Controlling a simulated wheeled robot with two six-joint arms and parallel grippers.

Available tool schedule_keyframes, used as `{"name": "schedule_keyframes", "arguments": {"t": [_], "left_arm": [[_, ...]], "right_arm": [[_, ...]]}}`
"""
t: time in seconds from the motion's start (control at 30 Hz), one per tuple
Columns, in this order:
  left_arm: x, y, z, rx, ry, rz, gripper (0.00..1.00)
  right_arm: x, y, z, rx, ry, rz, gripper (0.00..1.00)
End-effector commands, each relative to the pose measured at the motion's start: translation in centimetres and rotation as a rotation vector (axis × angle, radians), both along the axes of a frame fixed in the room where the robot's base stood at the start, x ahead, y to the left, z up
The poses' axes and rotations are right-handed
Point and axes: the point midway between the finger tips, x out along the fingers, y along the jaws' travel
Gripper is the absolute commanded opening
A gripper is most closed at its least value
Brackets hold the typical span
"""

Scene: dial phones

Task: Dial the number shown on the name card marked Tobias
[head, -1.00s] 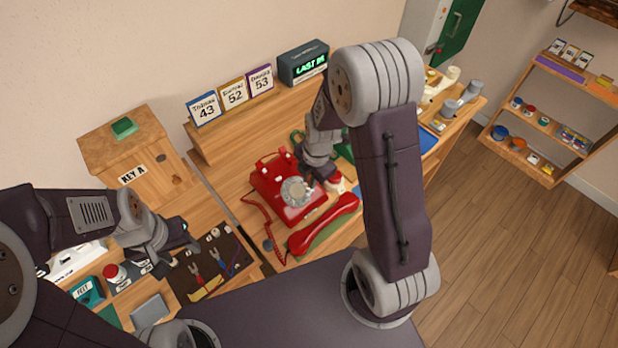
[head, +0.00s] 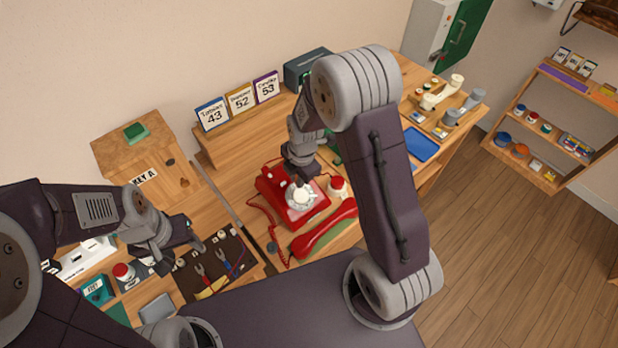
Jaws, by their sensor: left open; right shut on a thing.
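The red dial phone (head: 268,182) stands on the desk, its pale round dial (head: 303,195) facing up. Its red handset (head: 325,229) lies off the hook in front of it. My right gripper (head: 300,178) is over the dial, with its fingertips at the dial's middle. It is shut, seemingly on the dial, though the contact is partly hidden. The blue-framed card (head: 212,114) on the back shelf seems to read Tobias, with the number 43. Beside it stand cards with 52 (head: 240,99) and 53 (head: 267,87). My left gripper (head: 200,243) is open and empty over the left side.
A dark display box (head: 305,68) stands behind my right arm, its screen mostly hidden. A wooden box marked KEY A (head: 140,155) is at the left. A dark tool mat (head: 232,245) lies below my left gripper. A red-topped jar (head: 337,187) stands right of the phone.

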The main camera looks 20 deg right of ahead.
Motion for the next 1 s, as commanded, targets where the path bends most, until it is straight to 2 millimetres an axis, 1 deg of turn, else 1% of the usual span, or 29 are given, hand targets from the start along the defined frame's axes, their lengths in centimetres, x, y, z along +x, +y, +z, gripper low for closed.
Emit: {"name": "schedule_keyframes", "arguments": {"t": [0.03,0.33,0.63,1.0], "left_arm": [[0.0,0.0,0.4,0.0,0.0,0.0,0.51],[0.0,0.0,0.3,0.0,0.0,0.0,0.51],[0.0,0.0,-0.7,0.0,0.0,0.0,0.51],[0.0,0.0,-0.7,0.0,0.0,0.0,0.51]], "right_arm": [[0.1,0.3,0.3,-0.001,0.001,0.003,0.0],[0.3,0.5,0.2,0.0,0.001,-0.001,0.0],[0.7,0.7,-1.0,0.0,0.001,0.0,0.0],[0.7,0.7,-1.0,0.0,0.0,0.0,0.0]]}}
